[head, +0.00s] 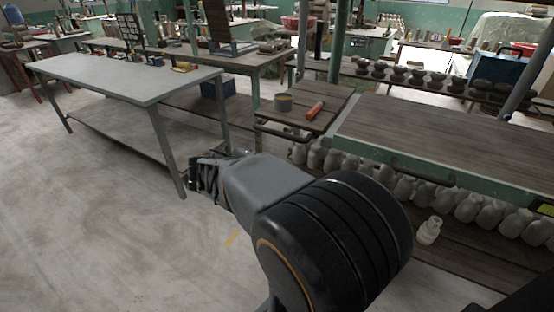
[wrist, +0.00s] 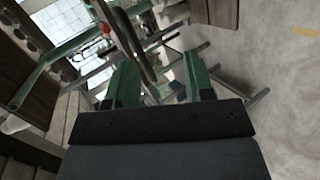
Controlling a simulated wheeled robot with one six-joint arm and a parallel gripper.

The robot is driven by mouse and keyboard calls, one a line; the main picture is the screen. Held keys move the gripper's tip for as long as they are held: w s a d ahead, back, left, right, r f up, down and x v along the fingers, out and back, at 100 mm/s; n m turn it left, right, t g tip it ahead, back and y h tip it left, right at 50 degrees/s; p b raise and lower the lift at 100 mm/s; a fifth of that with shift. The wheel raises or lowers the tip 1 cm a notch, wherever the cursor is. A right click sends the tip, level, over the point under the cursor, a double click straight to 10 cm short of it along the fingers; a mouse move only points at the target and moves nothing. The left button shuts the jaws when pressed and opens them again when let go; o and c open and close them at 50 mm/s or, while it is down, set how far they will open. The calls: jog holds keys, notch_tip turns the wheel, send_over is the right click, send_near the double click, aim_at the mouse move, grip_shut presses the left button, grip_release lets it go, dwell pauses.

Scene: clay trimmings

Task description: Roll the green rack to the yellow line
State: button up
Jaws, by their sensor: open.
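A green-framed rack with a wooden top (head: 335,96) stands near the middle of the head view, with a bar handle (head: 280,132) at its near end. Its wheels and lower part are hidden or too dark to tell. A short yellow line (head: 232,239) marks the floor, nearer to me; it also shows at the upper right in the wrist view (wrist: 306,31). My gripper (head: 198,174) is left of the handle and apart from it, above the floor. Its two fingers stand apart in the wrist view (wrist: 160,76), with nothing clearly held between them.
A tin (head: 283,102) and an orange-red tool (head: 315,110) lie on the rack's top. A grey table (head: 130,75) stands at left. A green-edged bench (head: 450,135) with several pale vases beneath stands at right. The floor at left front is clear.

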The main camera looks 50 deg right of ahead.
jog(key=w+d+f+h+b, duration=0.3)
jog(key=d+f+h+b, duration=0.1)
jog(key=d+f+b, duration=0.1)
jog(key=n+t+h+b, duration=0.3)
jog(key=t+h+b, duration=0.1)
jog(key=b, duration=0.2)
send_near(276, 135)
jog(key=b+x, duration=0.1)
jog(key=x, duration=1)
jog(key=shift+s, duration=0.15)
grip_shut()
jog(key=shift+f, duration=0.1)
